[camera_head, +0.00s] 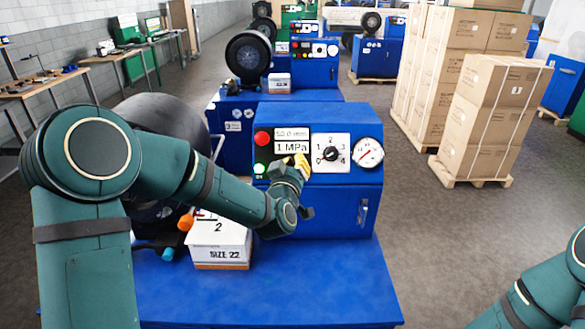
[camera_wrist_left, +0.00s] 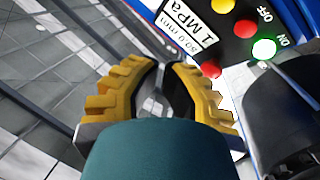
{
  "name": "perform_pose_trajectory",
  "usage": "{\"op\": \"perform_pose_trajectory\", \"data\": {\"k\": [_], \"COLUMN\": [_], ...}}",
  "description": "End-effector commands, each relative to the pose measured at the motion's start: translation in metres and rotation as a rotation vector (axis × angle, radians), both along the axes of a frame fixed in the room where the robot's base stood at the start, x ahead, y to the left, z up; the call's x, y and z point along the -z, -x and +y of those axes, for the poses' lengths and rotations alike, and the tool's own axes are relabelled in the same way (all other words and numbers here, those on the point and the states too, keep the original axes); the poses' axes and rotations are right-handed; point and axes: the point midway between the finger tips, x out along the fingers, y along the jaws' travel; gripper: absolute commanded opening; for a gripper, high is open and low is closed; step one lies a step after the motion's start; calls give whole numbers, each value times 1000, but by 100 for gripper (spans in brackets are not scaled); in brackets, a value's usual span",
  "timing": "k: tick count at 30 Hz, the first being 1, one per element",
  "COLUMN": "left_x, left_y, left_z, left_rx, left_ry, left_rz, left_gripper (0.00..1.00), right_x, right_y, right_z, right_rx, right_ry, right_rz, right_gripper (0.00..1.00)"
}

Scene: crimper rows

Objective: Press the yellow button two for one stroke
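The nearest blue machine (camera_head: 325,218) has a panel with a display reading 50.0 mm and 1 MPa (camera_head: 291,141). My left gripper (camera_head: 301,161) has yellow ribbed fingers and is in front of the panel just under the display, hiding what lies behind it. In the left wrist view its fingertips (camera_wrist_left: 162,66) are drawn together with nothing held. That view shows a yellow button (camera_wrist_left: 223,5) at the top edge, beside red buttons and a lit ON button (camera_wrist_left: 264,48). I cannot tell whether the fingertips touch the panel. My right gripper is out of view; only its arm shows.
A white SIZE 22 box (camera_head: 220,246) stands left of the machine on the blue base (camera_head: 290,290). A dial knob (camera_head: 331,154) and gauge (camera_head: 368,152) sit right of my left gripper. Stacked cartons (camera_head: 487,125) stand at right. Similar machines stand behind.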

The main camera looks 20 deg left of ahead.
Motion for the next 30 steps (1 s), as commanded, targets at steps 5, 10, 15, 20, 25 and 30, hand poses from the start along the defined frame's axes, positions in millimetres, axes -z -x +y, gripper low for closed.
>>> {"op": "perform_pose_trajectory", "data": {"k": [5, 10, 15, 20, 25, 30], "left_x": [1, 7, 19, 30, 44, 49], "left_y": [-1, -8, -24, -42, -57, -67], "left_z": [0, 2, 7, 12, 16, 19], "left_rx": [0, 1, 0, 0, 0, 0], "left_ry": [0, 1, 0, 1, 0, 0], "left_rz": [1, 3, 4, 2, 1, 1], "left_gripper": [0, 0, 0, 0, 0, 0], "right_x": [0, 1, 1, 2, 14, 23], "right_y": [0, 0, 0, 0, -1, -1], "right_z": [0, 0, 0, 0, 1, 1], "right_rx": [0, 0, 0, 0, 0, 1], "right_ry": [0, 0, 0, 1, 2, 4], "right_rz": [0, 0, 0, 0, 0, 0], "right_gripper": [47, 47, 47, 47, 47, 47]}}
